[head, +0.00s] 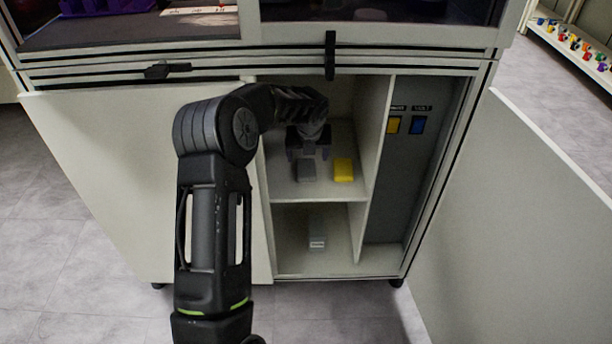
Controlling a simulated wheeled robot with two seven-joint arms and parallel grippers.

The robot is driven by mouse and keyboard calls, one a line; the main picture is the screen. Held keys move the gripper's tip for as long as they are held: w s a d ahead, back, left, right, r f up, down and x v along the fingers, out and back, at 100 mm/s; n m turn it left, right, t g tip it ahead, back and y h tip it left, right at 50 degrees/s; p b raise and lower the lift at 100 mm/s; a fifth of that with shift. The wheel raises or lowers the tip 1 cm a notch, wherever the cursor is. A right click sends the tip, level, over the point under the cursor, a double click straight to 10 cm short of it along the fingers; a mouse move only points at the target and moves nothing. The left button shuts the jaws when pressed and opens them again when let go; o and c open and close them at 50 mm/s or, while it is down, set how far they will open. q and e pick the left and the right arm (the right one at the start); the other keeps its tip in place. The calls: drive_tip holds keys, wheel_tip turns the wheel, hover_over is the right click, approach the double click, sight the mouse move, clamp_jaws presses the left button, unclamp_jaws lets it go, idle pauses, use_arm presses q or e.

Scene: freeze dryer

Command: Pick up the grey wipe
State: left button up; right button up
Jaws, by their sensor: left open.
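The grey wipe (306,171) is a small dark grey block on the upper shelf (319,189) inside the open cabinet. My left gripper (308,154) reaches into this compartment from the upper left. It is open, with its fingers pointing down just above and behind the grey wipe as seen here. I cannot tell whether they touch it. A yellow block (344,170) lies on the same shelf, right beside the grey wipe. My right gripper is not in view.
A small light-coloured box (317,242) stands in the lower compartment. A divider (371,130) separates the shelves from a grey panel with yellow and blue parts. The open cabinet door (530,210) fills the right.

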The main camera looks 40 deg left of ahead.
sight(306, 168)
use_arm(q)
drive_tip(key=shift+x, duration=1.35)
drive_tip(key=shift+d, duration=0.1)
drive_tip(key=shift+f+b, duration=0.1)
drive_tip(key=shift+b, duration=0.2)
drive_tip(key=x, duration=0.1)
drive_tip(key=b+x, duration=0.1)
drive_tip(key=x, duration=0.2)
drive_tip(key=shift+s+f, duration=0.2)
drive_tip(key=shift+f, duration=0.05)
drive_tip(key=shift+w+f, duration=0.2)
drive_tip(key=shift+f, duration=0.15)
drive_tip(key=shift+c, duration=0.2)
drive_tip(key=c, duration=1.4)
